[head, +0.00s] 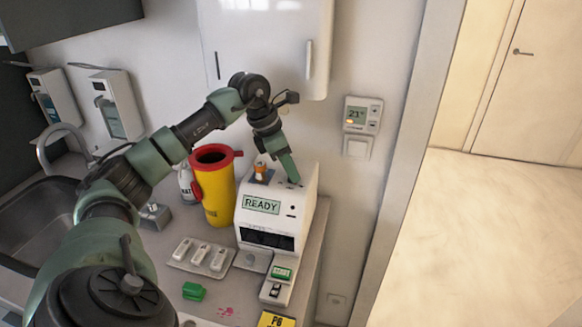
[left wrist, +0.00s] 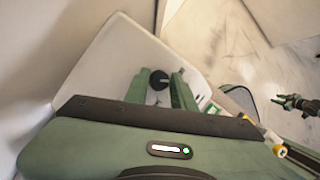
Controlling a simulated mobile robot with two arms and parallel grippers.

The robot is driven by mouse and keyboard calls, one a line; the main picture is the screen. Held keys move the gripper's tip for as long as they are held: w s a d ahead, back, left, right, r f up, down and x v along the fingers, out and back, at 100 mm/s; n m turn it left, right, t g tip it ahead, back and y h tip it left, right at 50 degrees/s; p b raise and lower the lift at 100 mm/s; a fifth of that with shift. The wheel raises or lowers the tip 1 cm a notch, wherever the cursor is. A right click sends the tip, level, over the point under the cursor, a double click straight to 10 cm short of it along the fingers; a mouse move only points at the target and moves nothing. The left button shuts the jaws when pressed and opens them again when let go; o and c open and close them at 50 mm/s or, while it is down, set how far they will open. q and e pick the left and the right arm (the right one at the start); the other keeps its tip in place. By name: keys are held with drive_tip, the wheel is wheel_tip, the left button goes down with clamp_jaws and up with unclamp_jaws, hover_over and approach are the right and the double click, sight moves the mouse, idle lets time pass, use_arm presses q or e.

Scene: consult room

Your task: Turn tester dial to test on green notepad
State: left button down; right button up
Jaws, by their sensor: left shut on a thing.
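The white tester (head: 306,212) stands on the counter with a green READY display (head: 262,205) on its front. My left gripper (head: 291,180) reaches down onto the tester's top and hides the dial there in the head view. In the left wrist view, the black round dial (left wrist: 158,80) sits between the two green fingers of my left gripper (left wrist: 160,86), which is shut on it. The dial's markings are not readable. A small green block (head: 193,291) lies on the counter; I cannot tell if it is the notepad. My right gripper (left wrist: 293,102) seems to show, dark and small, over the floor.
A yellow bin with a red rim (head: 218,200) stands close left of the tester. A white tray (head: 190,262) with several small pieces and a yellow card (head: 276,319) lie in front. A sink (head: 35,225) is at left, a wall cabinet (head: 265,50) above.

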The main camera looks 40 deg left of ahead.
use_arm(q)
drive_tip(key=m, duration=0.2)
drive_tip(key=m+g+h+p, duration=0.1)
drive_tip(key=m, duration=0.1)
drive_tip(key=shift+w+a+r, duration=0.1)
drive_tip(key=shift+w+r, duration=0.05)
drive_tip(key=shift+m+g+h+p, duration=0.4)
drive_tip(key=shift+m+p, duration=0.15)
drive_tip(key=shift+m, duration=0.75)
drive_tip(key=c, duration=1.2)
unclamp_jaws()
